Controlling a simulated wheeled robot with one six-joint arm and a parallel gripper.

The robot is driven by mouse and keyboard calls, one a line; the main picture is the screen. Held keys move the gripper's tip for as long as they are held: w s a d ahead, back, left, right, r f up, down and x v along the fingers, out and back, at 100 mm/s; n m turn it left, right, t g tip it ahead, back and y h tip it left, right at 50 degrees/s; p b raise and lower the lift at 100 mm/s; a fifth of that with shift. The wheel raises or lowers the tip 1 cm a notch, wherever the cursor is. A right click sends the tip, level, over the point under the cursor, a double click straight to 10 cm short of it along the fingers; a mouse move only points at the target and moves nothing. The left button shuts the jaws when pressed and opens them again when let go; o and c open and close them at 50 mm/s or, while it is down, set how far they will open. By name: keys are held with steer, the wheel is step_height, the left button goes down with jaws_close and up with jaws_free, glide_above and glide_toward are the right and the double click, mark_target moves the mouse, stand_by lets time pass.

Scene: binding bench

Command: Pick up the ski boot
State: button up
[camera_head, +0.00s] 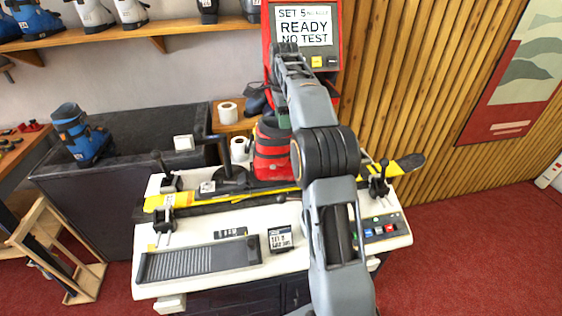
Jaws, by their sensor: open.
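The white bench (205,285) carries a ribbed grey tray (200,262), a small dark label block (280,238) and clamps on the ski. White paper rolls (228,113) stand behind. A red-framed sign (305,25) rises behind my arm. A shelf (130,36) at upper left holds several boots.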

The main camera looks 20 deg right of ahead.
step_height(320, 180, down, 5)
steer(key=shift+w+d+r, duration=0.1)
steer(key=shift+d, duration=0.05)
steer(key=shift+c, duration=0.5)
jaws_close()
